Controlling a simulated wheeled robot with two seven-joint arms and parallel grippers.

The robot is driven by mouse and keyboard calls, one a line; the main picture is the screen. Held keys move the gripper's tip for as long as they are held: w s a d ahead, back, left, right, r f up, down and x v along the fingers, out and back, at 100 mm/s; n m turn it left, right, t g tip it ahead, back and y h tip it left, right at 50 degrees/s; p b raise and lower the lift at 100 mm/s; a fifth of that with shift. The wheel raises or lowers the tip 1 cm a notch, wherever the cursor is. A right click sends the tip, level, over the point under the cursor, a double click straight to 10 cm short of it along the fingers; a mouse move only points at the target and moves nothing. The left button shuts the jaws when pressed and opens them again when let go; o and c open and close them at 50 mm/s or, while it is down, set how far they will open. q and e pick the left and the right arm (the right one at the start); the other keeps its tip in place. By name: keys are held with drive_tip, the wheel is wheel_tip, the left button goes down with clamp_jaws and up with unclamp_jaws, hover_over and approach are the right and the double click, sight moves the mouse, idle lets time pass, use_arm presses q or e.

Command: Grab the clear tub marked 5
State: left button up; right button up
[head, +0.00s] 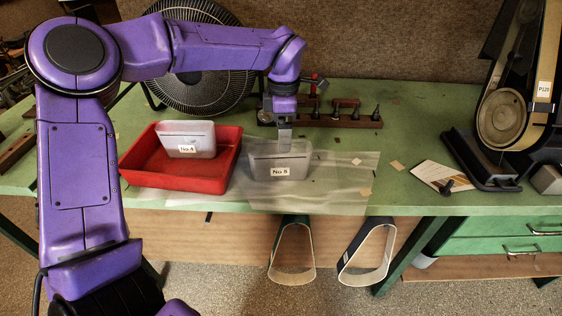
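The clear tub marked No 5 (270,171) stands on a clear plastic sheet (342,190) near the front edge of the green bench. Its label faces me. My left gripper (284,143) points straight down at the tub's rim, right of its middle. The fingers overlap the rim in this view. I cannot tell whether they are open or shut, or whether they touch the tub. A similar tub marked No 4 (189,150) sits in a red tray (222,178) to the left. My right gripper is not in view.
A black fan (212,88) stands behind the red tray. A wooden rack with several dark pegs (341,120) lies behind the tub. A belt sander (505,120) and a card (432,174) are at right. Two sanding belts (293,250) hang below the bench front.

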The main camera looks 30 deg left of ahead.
sight(280, 162)
use_arm(q)
drive_tip(key=f, duration=0.4)
drive_tip(key=s+f+p, duration=0.1)
drive_tip(key=f, duration=0.1)
drive_tip(key=shift+a, duration=0.35)
drive_tip(key=shift+w, duration=0.1)
drive_tip(key=c, duration=1.3)
drive_tip(key=shift+c, duration=0.2)
